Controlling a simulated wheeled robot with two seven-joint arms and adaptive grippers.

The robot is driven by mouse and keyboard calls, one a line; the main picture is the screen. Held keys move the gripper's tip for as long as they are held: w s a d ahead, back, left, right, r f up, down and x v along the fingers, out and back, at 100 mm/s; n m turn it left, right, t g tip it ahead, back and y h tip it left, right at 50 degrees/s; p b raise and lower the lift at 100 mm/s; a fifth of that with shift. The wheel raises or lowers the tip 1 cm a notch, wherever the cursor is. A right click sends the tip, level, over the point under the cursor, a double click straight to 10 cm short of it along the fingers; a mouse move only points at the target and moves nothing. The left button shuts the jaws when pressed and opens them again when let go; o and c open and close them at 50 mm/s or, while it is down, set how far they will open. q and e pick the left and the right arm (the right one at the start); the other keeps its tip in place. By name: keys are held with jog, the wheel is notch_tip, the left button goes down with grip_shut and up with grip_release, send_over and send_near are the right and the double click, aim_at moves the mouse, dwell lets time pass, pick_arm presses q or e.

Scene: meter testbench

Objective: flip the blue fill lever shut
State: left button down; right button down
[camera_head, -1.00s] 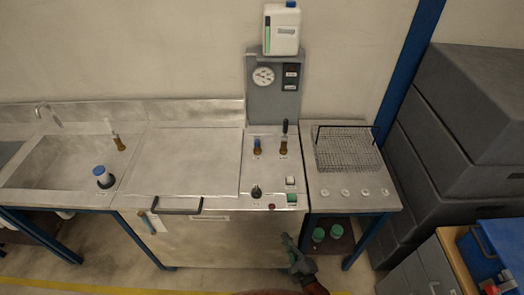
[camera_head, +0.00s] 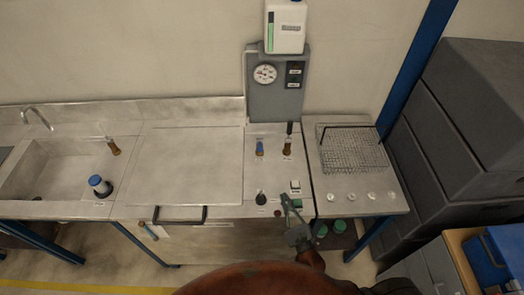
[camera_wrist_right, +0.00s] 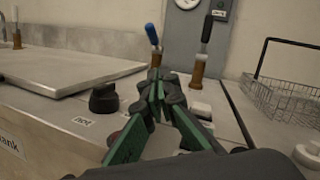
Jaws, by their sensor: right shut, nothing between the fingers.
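The blue fill lever (camera_head: 260,147) stands up from a brass-coloured base on the bench's control panel; it also shows upright in the right wrist view (camera_wrist_right: 152,35). A similar lever with a black handle (camera_head: 289,129) stands to its right, seen also in the right wrist view (camera_wrist_right: 207,28). My right gripper (camera_head: 285,198) is over the front edge of the panel, in front of both levers and apart from them. In the right wrist view its green fingers (camera_wrist_right: 155,78) are shut and empty, pointing toward the levers. My left gripper is not in view.
A black knob (camera_head: 261,199) is left of my right gripper, and a white switch (camera_head: 295,185) is beside it. A wire basket (camera_head: 350,150) stands on the right bench. A flat lid (camera_head: 185,165) with a front handle covers the bench to the left.

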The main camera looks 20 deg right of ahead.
jog(key=shift+a, duration=0.15)
jog(key=shift+a+r, duration=0.1)
jog(key=shift+a, duration=0.1)
jog(key=shift+w+a+y, duration=0.2)
jog(key=shift+w+y, duration=0.1)
jog(key=shift+w, duration=0.1)
jog(key=p, duration=0.3)
send_near(260, 144)
jog(key=w, duration=0.1)
jog(key=w+f, duration=0.1)
jog(key=w, duration=0.3)
jog(key=shift+w+d+f, duration=0.1)
jog(key=shift+w+f, duration=0.15)
jog(key=shift+f, duration=0.05)
jog(key=shift+r, duration=0.25)
